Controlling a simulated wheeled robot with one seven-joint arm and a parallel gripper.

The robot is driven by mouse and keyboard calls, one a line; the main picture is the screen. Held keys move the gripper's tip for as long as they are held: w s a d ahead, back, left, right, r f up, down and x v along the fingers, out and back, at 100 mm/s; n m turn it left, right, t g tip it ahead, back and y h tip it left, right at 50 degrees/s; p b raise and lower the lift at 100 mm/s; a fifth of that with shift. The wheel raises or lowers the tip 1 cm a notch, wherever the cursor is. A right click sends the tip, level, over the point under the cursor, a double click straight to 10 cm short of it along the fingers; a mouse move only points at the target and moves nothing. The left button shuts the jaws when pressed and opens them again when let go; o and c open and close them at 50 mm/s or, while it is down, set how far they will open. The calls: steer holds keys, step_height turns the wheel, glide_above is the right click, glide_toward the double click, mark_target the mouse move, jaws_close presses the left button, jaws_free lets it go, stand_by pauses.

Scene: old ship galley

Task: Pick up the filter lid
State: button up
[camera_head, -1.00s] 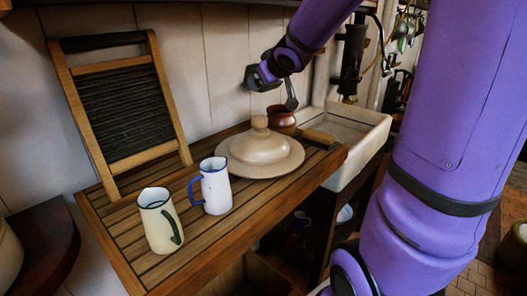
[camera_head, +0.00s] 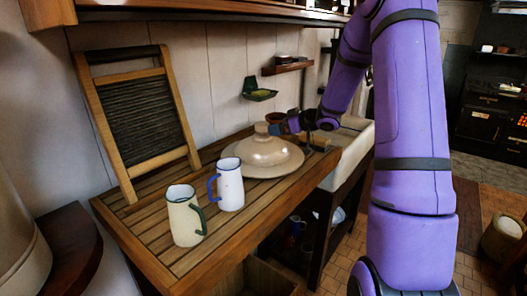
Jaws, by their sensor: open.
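The filter lid (camera_head: 263,152) appears to be the broad cream domed piece with a round knob on top and a wide flat rim. It rests knob up at the far end of the slatted wooden draining board (camera_head: 158,222). My gripper (camera_head: 298,122) is low, just right of the lid's knob and behind the lid's right side. It is open, and the lid stays on the board. The fingers are small and partly hidden, so I cannot tell whether they touch the lid.
A white jug (camera_head: 230,188) with a blue handle and a cream jug (camera_head: 184,220) with a green handle stand nearer on the board. A washboard (camera_head: 140,120) leans on the wall. A brush (camera_head: 317,140) and a pale sink (camera_head: 350,150) lie right of the lid. A reddish pot (camera_head: 275,118) stands behind.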

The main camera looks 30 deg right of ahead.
mark_target(262, 129)
steer(key=x, duration=0.9)
steer(key=shift+d, duration=0.15)
steer(key=shift+c, duration=0.2)
steer(key=shift+r, duration=0.15)
jaws_close()
